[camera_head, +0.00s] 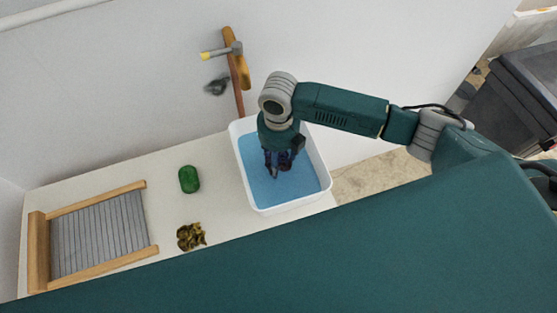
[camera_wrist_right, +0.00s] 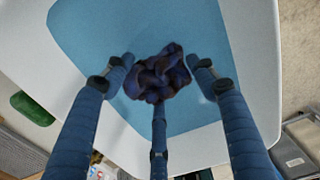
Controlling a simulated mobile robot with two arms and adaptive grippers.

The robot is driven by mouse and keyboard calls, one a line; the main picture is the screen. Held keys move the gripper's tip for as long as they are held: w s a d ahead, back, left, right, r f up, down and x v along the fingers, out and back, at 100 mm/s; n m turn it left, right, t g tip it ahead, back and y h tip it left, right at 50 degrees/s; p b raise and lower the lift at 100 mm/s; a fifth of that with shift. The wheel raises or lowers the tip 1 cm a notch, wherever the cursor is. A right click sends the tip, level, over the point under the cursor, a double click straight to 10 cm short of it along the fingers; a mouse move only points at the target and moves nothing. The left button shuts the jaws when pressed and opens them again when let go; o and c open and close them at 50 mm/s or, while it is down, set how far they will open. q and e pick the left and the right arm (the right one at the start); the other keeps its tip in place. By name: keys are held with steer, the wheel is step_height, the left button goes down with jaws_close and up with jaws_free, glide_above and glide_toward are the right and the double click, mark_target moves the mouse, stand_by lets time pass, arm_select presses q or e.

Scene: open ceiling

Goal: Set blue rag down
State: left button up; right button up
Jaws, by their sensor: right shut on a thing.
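The blue rag (camera_wrist_right: 160,72) is a crumpled dark blue bundle, with some reddish-brown in it, between my right gripper's fingers in the right wrist view. My right gripper (camera_head: 279,170) points down into the white basin (camera_head: 243,165) and is shut on the rag. The basin holds blue water (camera_head: 300,190). In the head view the rag is small and mostly hidden by the fingers. I cannot tell whether it touches the water. My left gripper is not in view.
On the white tabletop (camera_head: 150,180), left of the basin, are a green block (camera_head: 189,179), a crumpled yellow-brown rag (camera_head: 191,236) and a wood-framed washboard (camera_head: 100,235). A hammer (camera_head: 222,51) and other items are by the wall. Bare tabletop lies between these things.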

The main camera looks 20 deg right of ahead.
step_height(320, 180, down, 2)
steer(key=shift+f, duration=0.45)
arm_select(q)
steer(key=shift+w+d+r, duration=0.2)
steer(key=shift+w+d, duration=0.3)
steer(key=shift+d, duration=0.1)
arm_select(e)
steer(key=o, duration=0.7)
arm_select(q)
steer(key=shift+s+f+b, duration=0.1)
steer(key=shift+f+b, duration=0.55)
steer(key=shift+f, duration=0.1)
arm_select(e)
step_height(320, 180, up, 12)
steer(key=shift+r, duration=0.2)
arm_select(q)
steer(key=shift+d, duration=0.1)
